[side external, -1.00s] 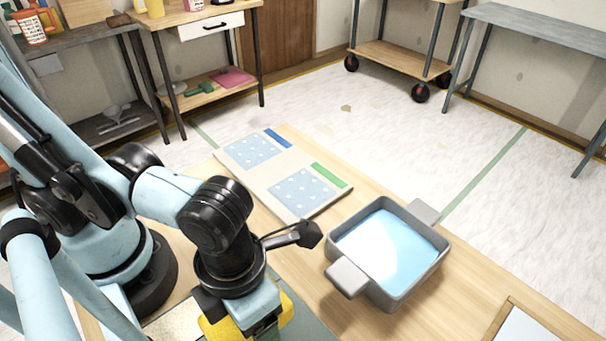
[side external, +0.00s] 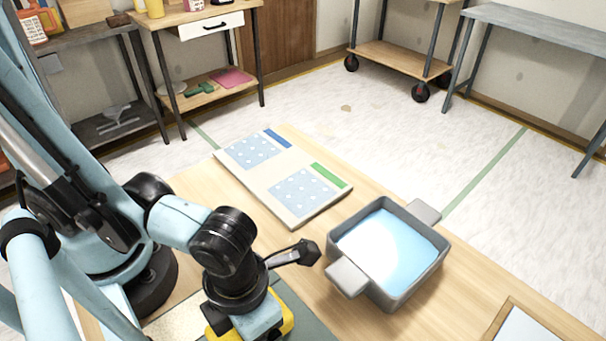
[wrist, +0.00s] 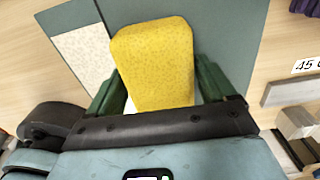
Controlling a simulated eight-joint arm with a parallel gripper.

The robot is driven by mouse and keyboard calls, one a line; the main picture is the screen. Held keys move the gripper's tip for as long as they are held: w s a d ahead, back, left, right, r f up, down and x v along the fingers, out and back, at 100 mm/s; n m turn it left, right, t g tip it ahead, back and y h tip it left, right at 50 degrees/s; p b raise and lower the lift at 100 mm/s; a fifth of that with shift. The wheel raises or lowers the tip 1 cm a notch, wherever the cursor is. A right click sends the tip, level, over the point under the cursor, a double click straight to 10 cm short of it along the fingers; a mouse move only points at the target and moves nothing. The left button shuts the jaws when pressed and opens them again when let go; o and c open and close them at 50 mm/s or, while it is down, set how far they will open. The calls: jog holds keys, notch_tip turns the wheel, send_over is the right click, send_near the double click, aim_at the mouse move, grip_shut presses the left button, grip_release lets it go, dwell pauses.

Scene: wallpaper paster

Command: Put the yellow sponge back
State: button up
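The yellow sponge (wrist: 155,60) is a speckled block between the two green fingers of my gripper (wrist: 160,88) in the wrist view. The fingers press against its two sides. In the side external view, yellow edges of the sponge (side external: 288,308) show on both sides of my gripper (side external: 255,335), whose fingertips are hidden. A grey-green mat (wrist: 228,35) with a pale speckled panel (wrist: 82,55) lies below the sponge. I cannot tell whether the sponge touches it.
A grey tray (side external: 402,296) of bright blue liquid stands right of my gripper. A board (side external: 300,222) with two dotted blue sheets, a blue strip and a green strip lies behind. A framed panel (side external: 530,330) is at lower right. Bare wood lies between them.

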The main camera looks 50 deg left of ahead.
jog(key=shift+o, duration=1)
jog(key=shift+r, duration=0.1)
jog(key=shift+r, duration=5.85)
jog(key=w+a+m+t, duration=0.3)
jog(key=w+a+m, duration=0.6)
jog(key=m, duration=0.9)
jog(key=w+a+m+t, duration=0.4)
jog(key=w+a+m, duration=0.5)
jog(key=m, duration=0.8)
jog(key=a, duration=0.3)
jog(key=shift+r+m, duration=0.25)
jog(key=shift+m, duration=0.15)
